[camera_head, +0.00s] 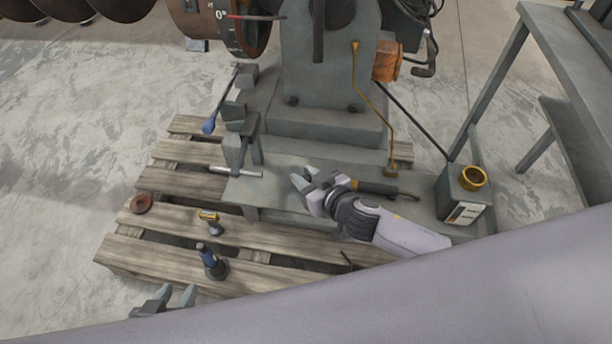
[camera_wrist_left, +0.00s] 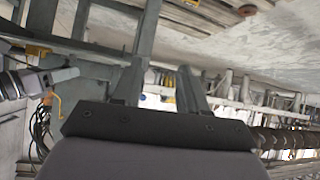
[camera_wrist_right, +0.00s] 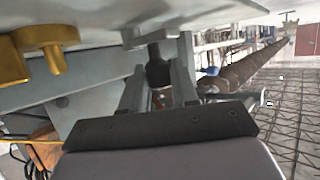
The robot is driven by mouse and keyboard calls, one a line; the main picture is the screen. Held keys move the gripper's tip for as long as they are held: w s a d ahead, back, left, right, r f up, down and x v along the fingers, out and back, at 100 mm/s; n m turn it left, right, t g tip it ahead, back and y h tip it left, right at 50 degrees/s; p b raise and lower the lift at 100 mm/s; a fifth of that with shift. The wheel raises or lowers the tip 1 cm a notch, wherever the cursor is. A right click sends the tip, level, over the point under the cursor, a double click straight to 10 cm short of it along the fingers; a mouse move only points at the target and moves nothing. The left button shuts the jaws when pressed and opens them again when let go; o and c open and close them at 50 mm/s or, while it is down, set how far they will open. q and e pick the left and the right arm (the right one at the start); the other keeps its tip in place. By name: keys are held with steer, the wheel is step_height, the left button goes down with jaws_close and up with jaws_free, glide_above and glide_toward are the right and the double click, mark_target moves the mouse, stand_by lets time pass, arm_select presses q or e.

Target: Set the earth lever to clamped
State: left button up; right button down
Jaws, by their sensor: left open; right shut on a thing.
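My right gripper (camera_head: 303,178) is low over the grey bench plate (camera_head: 280,200), pointing left. Its fingers (camera_wrist_right: 160,90) stand a little apart around a dark part (camera_wrist_right: 158,72), which is mostly hidden in the head view. I cannot tell for sure which part is the earth lever. A blue-tipped lever (camera_head: 208,125) slants down at the left of the machine. A dark clamp (camera_head: 250,140) with a silver cross bar (camera_head: 236,172) is left of the right gripper, apart from it. My left gripper (camera_head: 165,299) is open and empty near the pallet's front edge; its fingers (camera_wrist_left: 160,85) show spread.
A black handle with a yellow band (camera_head: 375,187) lies behind my right gripper. A grey box with a brass ring (camera_head: 472,178) stands right.

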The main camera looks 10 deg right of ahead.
steer(key=shift+d+r+n+g+y+p, duration=0.1)
steer(key=shift+d+n+g+y+p, duration=0.25)
steer(key=shift+n+y+p, duration=0.3)
steer(key=shift+d+r+n+g+y+p, duration=0.1)
steer(key=shift+d+n+g+y+p, duration=0.1)
steer(key=shift+n+g+y+p, duration=0.4)
steer(key=shift+d+f+n+g+y+p, duration=0.1)
steer(key=shift+d+n+g+y+p, duration=0.25)
steer(key=shift+n+g+y+p, duration=0.6)
steer(key=shift+d+f+n+g+y+b, duration=0.15)
steer(key=shift+n+g+y+b, duration=0.25)
steer(key=shift+n, duration=0.3)
steer(key=shift+d+r+n+g+y+b, duration=0.1)
steer(key=shift+d+n+g+y+b, duration=0.1)
steer(key=shift+n+g+y, duration=0.4)
steer(key=shift+n, duration=0.3)
steer(key=c, duration=0.9)
jaws_free()
steer(key=shift+c, duration=0.2)
